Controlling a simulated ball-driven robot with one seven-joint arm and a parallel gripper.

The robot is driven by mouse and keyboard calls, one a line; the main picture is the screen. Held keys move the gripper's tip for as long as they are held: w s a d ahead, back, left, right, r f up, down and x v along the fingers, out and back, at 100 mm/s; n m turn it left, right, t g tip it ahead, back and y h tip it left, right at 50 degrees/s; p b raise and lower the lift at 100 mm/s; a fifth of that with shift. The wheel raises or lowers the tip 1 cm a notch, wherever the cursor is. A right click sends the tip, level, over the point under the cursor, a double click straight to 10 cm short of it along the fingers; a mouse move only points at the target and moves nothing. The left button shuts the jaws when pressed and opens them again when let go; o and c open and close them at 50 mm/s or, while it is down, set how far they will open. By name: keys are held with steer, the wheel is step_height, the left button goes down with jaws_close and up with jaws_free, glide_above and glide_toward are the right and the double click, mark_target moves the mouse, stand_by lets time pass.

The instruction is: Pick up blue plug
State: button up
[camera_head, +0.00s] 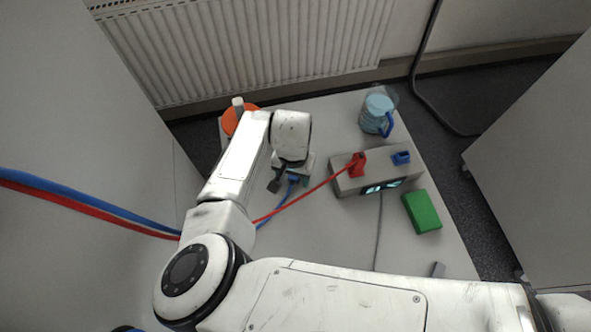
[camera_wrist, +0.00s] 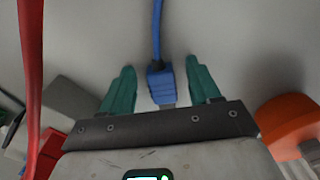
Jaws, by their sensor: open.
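The blue plug (camera_wrist: 161,86) lies on the white table with its blue cable running away toward the top of the wrist view. My gripper (camera_wrist: 163,82) is open, with one green finger on each side of the plug and a visible gap to each. In the head view, my gripper (camera_head: 291,181) is low over the table's left part, and the plug is mostly hidden by it. The blue cable (camera_head: 268,218) runs from there to the lower left.
The grey cycler box (camera_head: 345,185) stands to the right, with a red plug (camera_head: 357,163) in it and a blue socket (camera_head: 401,158). A red cable (camera_head: 305,193) crosses the table. A green block (camera_head: 422,211), a blue jug (camera_head: 377,115) and an orange object (camera_head: 231,120) stand around.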

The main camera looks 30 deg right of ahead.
mark_target(294, 178)
jaws_close()
step_height(294, 178, up, 10)
steer(key=shift+b, duration=0.45)
stand_by(0.6)
